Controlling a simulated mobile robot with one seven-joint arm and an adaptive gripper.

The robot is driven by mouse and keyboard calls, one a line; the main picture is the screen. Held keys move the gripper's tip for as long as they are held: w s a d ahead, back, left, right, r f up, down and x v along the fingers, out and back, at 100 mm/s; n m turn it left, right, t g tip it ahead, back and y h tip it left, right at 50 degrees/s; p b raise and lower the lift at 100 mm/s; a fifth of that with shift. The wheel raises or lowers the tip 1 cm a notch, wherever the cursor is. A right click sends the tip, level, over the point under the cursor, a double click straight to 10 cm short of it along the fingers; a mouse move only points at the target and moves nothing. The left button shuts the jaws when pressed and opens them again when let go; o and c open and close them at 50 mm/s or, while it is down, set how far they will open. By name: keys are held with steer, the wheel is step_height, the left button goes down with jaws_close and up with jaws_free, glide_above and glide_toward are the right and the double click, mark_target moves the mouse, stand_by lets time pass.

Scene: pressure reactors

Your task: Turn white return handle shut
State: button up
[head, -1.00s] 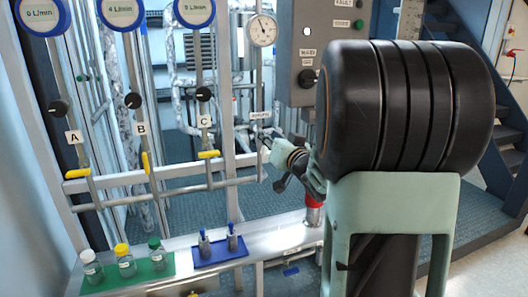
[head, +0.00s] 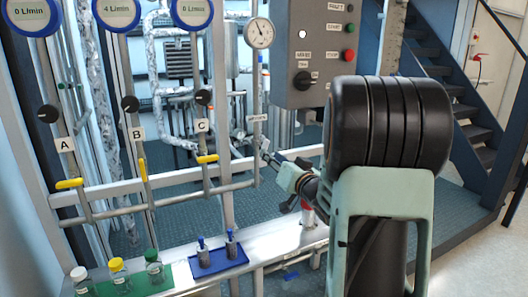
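A small white label (head: 259,118) sits on the vertical pipe (head: 257,90) below the pressure gauge. No white handle can be made out clearly; the spot below the label is small and partly covered by my gripper. My gripper (head: 267,156) reaches from the right to this pipe, just below the label. Its fingertips are at or very near the pipe; I cannot tell whether they touch anything. The fingers are too small to show whether they are open or shut. My arm covers the area to the right.
Yellow handles A (head: 68,184) and C (head: 207,159) lie crosswise; B (head: 143,170) stands along its pipe. The gauge (head: 259,34) and grey control box (head: 318,50) are above. Bottles (head: 118,275) on a green mat and a blue mat (head: 218,259) with blue-topped items sit below.

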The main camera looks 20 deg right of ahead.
mark_target(262, 147)
steer(key=w, duration=0.6)
steer(key=shift+w+a, duration=0.1)
steer(key=shift+w, duration=0.15)
jaws_close()
